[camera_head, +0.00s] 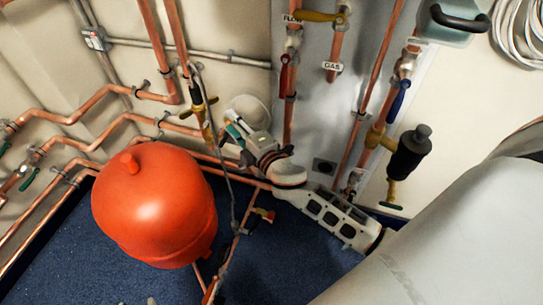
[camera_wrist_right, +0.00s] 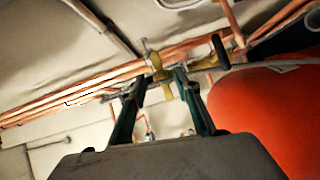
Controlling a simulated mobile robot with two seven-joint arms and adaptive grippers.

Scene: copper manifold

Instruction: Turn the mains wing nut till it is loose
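A brass fitting (camera_head: 203,108) with a thin grey hose sits on the copper pipes left of my right gripper. I cannot make out for certain which part of it is the mains wing nut. My right gripper (camera_head: 232,131) reaches in from the right, close beside the fitting. In the right wrist view my two green fingers are spread, and the brass fitting (camera_wrist_right: 161,77) shows between and just beyond the tips of my right gripper (camera_wrist_right: 161,82). Contact cannot be told. My left gripper is not in view.
A large orange-red vessel (camera_head: 155,205) stands just left of and below the gripper; it also fills the right of the wrist view (camera_wrist_right: 265,110). Copper pipes (camera_head: 75,145) run along the left wall. Gas and flow valves (camera_head: 318,16) are on the grey panel. Blue floor (camera_head: 75,255) is below.

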